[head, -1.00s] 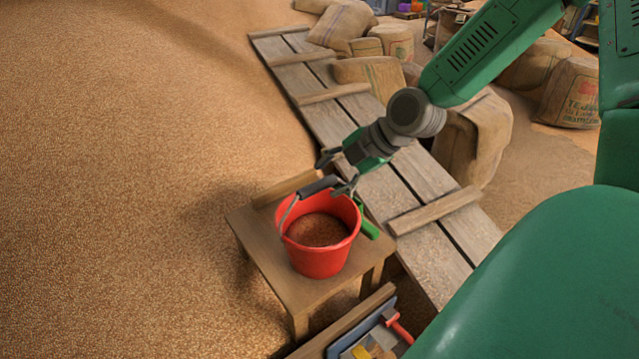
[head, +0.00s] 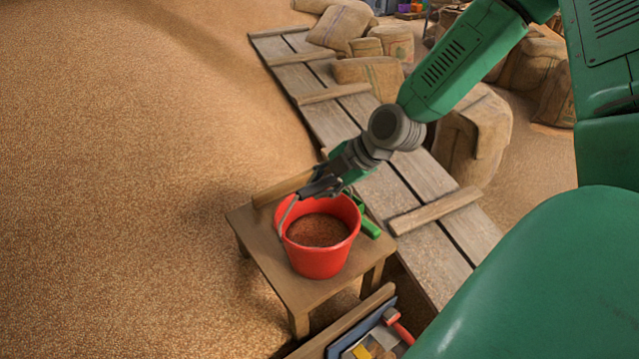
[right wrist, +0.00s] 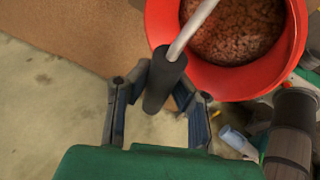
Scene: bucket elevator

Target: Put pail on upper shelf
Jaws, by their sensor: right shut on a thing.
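A red pail (head: 322,262) filled with brown grain stands upright on a small wooden stool (head: 262,262) in the head view. Its wire handle with a dark grip is raised on the pail's far side. My right gripper (head: 318,187) is at the dark handle grip, above the pail's far rim. In the right wrist view the gripper (right wrist: 160,88) has its fingers on both sides of the dark grip (right wrist: 163,82), and the red pail (right wrist: 270,80) is beyond it. No upper shelf can be made out. My left gripper is not in view.
A green-handled tool (head: 368,228) lies on the stool beside the pail. A wooden plank walkway (head: 370,165) runs behind, with burlap sacks (head: 475,135) along it. A box of tools (head: 375,335) is at the bottom. Loose grain (head: 120,180) fills the left.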

